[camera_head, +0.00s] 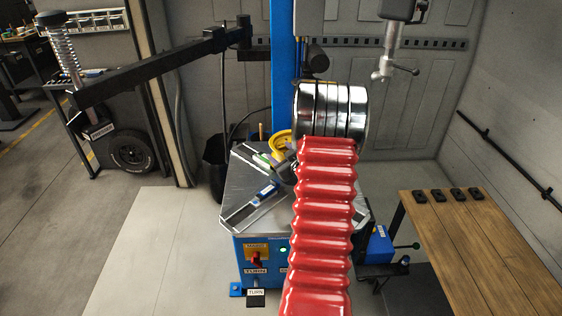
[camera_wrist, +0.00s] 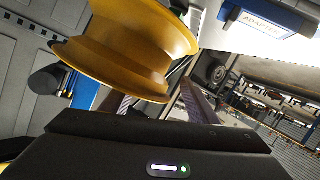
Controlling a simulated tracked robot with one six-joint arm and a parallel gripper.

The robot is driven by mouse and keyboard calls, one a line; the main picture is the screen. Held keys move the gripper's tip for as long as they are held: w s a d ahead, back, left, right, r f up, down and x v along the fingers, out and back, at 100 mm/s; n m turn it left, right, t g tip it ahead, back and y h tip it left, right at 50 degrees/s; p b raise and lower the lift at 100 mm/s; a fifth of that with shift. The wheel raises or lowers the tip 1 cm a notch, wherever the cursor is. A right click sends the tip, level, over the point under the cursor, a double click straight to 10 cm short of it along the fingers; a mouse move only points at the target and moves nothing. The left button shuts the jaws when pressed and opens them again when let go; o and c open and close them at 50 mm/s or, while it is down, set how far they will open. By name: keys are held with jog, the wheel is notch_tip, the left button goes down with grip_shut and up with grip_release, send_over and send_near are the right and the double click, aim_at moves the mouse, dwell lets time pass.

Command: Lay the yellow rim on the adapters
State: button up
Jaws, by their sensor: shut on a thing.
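The yellow rim (camera_wrist: 130,45) fills the upper left of the wrist view, tilted, with its outer flange toward the camera. In the head view the rim (camera_head: 279,142) shows only in part above the turntable's back left; my red arm hides the rest. My gripper (camera_wrist: 155,97) is shut on the rim, its fingers reaching to the rim's lower edge. A blue adapter (camera_head: 264,190) lies on the grey turntable (camera_head: 240,180). A blue block labelled ADAPTER (camera_wrist: 268,20) is at the top right of the wrist view, apart from the rim. My arm hides the turntable's right part.
A black swing arm (camera_head: 160,72) reaches across the upper left. A grey vertical tool head (camera_head: 388,50) hangs at the upper right. A wooden table (camera_head: 470,240) with several small black blocks stands at the right.

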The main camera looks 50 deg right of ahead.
jog(key=shift+f, duration=1.75)
jog(key=shift+f, duration=0.6)
jog(key=o, duration=1.5)
jog(key=shift+f, duration=0.1)
jog(key=r+v, duration=0.1)
jog(key=v, duration=1.1)
jog(key=shift+r, duration=0.15)
jog(key=shift+w, duration=0.1)
